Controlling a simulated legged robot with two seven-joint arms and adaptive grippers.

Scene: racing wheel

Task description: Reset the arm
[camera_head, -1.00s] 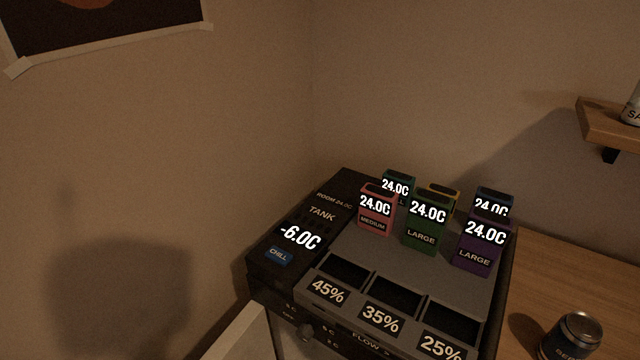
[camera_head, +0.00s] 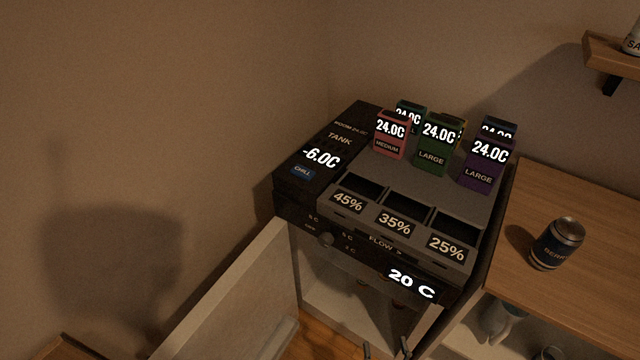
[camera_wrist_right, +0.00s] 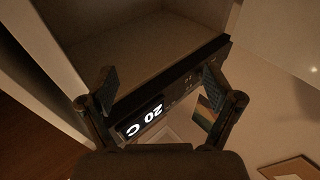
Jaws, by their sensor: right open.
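The tips of my right gripper (camera_head: 387,349) show at the bottom edge of the head view, in front of the dark machine (camera_head: 480,245) and below its "20 C" display. In the right wrist view the same gripper (camera_wrist_right: 160,82) has its two fingers spread wide apart with nothing held between them. The "20 C" display (camera_wrist_right: 143,117) shows there behind and between the fingers. My left gripper is not in view.
Coloured cartridges, including a green one (camera_head: 436,145) and a purple one (camera_head: 485,168), stand on the machine. A pale door (camera_head: 235,295) stands open at its left front. A dark can (camera_head: 557,244) stands on the wooden counter (camera_head: 590,205) at right. A shelf (camera_head: 612,62) is above.

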